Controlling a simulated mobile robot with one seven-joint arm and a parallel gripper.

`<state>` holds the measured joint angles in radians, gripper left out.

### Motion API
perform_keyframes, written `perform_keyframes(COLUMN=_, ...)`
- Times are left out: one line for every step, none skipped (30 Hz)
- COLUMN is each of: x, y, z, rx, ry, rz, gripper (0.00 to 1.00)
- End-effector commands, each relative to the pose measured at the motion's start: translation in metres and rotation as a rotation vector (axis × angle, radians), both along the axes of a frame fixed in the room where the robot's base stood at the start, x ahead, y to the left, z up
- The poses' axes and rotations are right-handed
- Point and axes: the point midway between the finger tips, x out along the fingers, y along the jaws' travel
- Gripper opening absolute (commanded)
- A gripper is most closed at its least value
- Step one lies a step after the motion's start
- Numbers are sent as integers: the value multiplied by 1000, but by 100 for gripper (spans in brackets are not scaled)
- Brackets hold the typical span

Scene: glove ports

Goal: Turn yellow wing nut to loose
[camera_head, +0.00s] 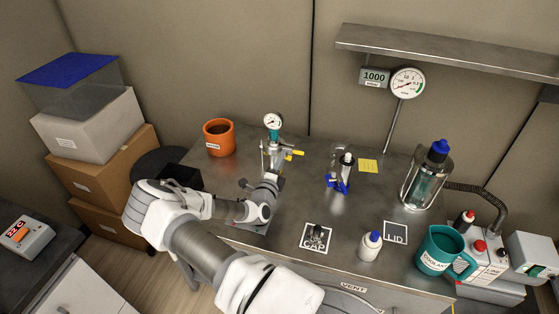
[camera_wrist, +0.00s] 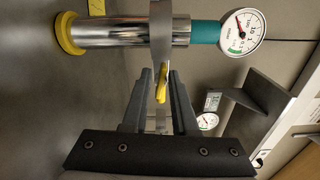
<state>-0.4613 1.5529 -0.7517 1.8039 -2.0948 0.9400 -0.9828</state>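The yellow wing nut (camera_wrist: 161,86) shows edge-on in the wrist view, at a metal clamp band (camera_wrist: 160,35) around an upright steel cylinder (camera_wrist: 120,30). In the head view a yellow piece (camera_head: 294,153) sticks out to the right of the gauge-topped fitting. My gripper (camera_wrist: 160,80) is open, with one finger on each side of the wing nut and narrow gaps visible. I cannot tell whether a finger touches it. In the head view my gripper (camera_head: 268,183) is close in front of the fitting, and its fingertips are hard to make out.
A teal-necked gauge (camera_head: 272,122) tops the fitting. An orange pot (camera_head: 219,138) stands to its left. A blue-based stand (camera_head: 340,176) is to the right. The CAP mat (camera_head: 306,246), white bottle (camera_head: 370,248) and teal jug (camera_head: 440,246) stand nearer the front. A shelf (camera_head: 450,50) juts from the wall.

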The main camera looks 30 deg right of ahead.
Motion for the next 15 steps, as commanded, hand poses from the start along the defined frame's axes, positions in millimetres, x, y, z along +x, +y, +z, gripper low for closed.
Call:
perform_keyframes(x=0, y=0, z=0, rx=0, ry=0, rz=-1, gripper=37)
perform_keyframes(x=0, y=0, z=0, rx=-1, ry=-1, rz=0, gripper=42)
perform_keyframes(x=0, y=0, z=0, rx=-1, ry=-1, rz=1, gripper=47)
perform_keyframes(x=1, y=0, z=1, rx=-1, ry=-2, rz=2, gripper=47)
perform_keyframes(x=1, y=0, z=1, rx=-1, ry=-2, rz=3, gripper=47)
perform_keyframes(x=1, y=1, z=1, rx=-1, ry=-2, rz=3, gripper=47)
perform_keyframes(x=1, y=1, z=1, rx=-2, ry=-3, rz=4, gripper=47)
perform_keyframes(x=2, y=1, z=1, rx=-2, ry=-3, rz=4, gripper=47)
perform_keyframes(x=2, y=1, z=1, rx=-1, ry=-4, rz=5, gripper=47)
perform_keyframes(x=2, y=1, z=1, rx=-1, ry=-4, rz=5, gripper=47)
perform_keyframes(x=2, y=1, z=2, rx=-1, ry=-4, rz=5, gripper=47)
perform_keyframes(x=1, y=2, z=2, rx=-1, ry=-4, rz=6, gripper=47)
perform_keyframes(x=1, y=3, z=2, rx=-2, ry=-5, rz=6, gripper=47)
perform_keyframes(x=-1, y=5, z=2, rx=-2, ry=-5, rz=6, gripper=47)
perform_keyframes(x=-3, y=8, z=2, rx=-2, ry=-5, rz=7, gripper=47)
